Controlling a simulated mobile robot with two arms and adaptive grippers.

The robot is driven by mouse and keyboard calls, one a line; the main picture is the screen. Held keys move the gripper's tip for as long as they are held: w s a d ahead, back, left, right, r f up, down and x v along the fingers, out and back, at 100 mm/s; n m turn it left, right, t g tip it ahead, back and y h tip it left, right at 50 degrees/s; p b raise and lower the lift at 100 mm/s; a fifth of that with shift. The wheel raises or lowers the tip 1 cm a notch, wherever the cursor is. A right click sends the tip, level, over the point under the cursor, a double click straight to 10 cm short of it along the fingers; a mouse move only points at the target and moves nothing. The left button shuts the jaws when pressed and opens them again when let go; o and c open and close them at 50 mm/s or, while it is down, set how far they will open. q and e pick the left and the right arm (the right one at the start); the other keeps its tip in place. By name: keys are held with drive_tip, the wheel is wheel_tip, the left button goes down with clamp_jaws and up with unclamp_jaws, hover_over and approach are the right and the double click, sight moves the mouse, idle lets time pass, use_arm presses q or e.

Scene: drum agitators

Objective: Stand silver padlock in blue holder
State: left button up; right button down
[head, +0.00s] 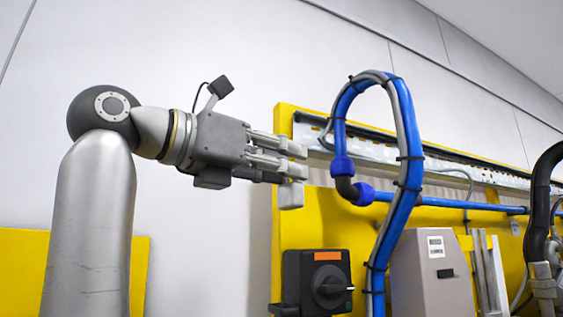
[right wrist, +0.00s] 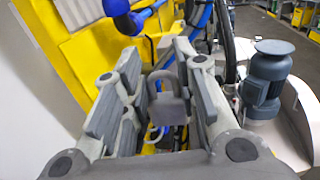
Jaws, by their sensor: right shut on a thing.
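My right gripper (head: 284,170) reaches in front of the yellow panel in the head view, its fingers pointing right. In the right wrist view my right gripper (right wrist: 165,98) is shut on the silver padlock (right wrist: 170,108), a dull grey body with its shackle upward. In the head view I cannot tell the padlock from the fingertips. I cannot make out the blue holder in either view. My left gripper is not in view.
A thick blue and grey hose loop (head: 408,165) hangs right of the gripper. Below are a black rotary switch (head: 318,282) and a grey box (head: 430,275). A dark blue motor (right wrist: 266,80) stands right in the wrist view. The white wall above the gripper is clear.

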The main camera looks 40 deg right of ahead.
drive_tip(key=w+a+p, duration=0.3)
drive_tip(key=a+p, duration=0.4)
drive_tip(key=a, duration=0.7)
drive_tip(key=shift+p, duration=0.3)
idle(0.4)
